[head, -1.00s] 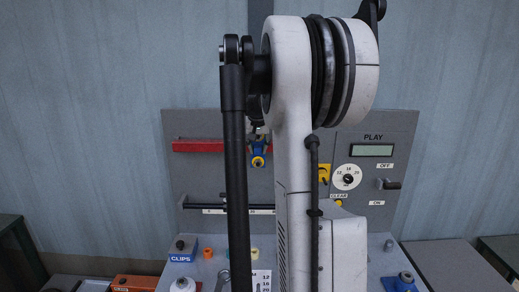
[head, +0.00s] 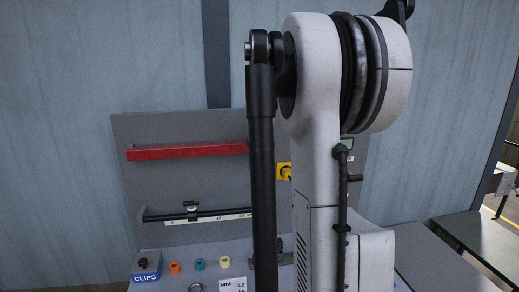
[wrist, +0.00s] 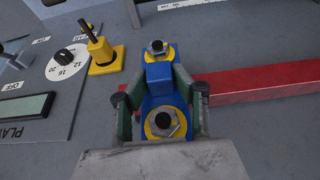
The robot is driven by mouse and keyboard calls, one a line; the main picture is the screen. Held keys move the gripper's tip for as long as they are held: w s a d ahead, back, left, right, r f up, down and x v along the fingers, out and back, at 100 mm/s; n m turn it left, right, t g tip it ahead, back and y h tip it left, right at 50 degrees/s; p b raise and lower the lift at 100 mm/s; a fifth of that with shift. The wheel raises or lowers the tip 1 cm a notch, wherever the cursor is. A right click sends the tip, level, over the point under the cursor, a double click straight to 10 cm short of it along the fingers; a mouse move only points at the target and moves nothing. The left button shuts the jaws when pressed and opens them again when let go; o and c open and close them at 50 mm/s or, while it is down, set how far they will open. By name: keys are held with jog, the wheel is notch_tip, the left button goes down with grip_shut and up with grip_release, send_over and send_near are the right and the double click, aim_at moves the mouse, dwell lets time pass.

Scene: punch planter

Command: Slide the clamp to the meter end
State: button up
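In the wrist view, my gripper (wrist: 160,80) has its green fingers on either side of a blue piece (wrist: 159,72) with yellow rings and bolts. The fingers lean in close to the raised blue block. I cannot tell whether they press on it. This piece is by the end of the red bar (wrist: 260,83), on the dial side. In the head view my arm hides the gripper and this piece. A small dark slider (head: 192,208) sits on a black rod (head: 165,217) above a white scale strip. I cannot tell for sure which piece is the clamp.
A yellow switch (wrist: 101,50), a round dial (wrist: 67,62) and a PLAY display (wrist: 24,116) are left of the gripper in the wrist view. A CLIPS box (head: 146,267) and coloured cups (head: 199,265) stand on the bench below the panel.

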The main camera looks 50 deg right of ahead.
jog(key=o, duration=0.4)
jog(key=shift+s+d, duration=0.25)
jog(key=shift+w+a, duration=0.1)
jog(key=shift+w, duration=0.05)
jog(key=v, duration=1.2)
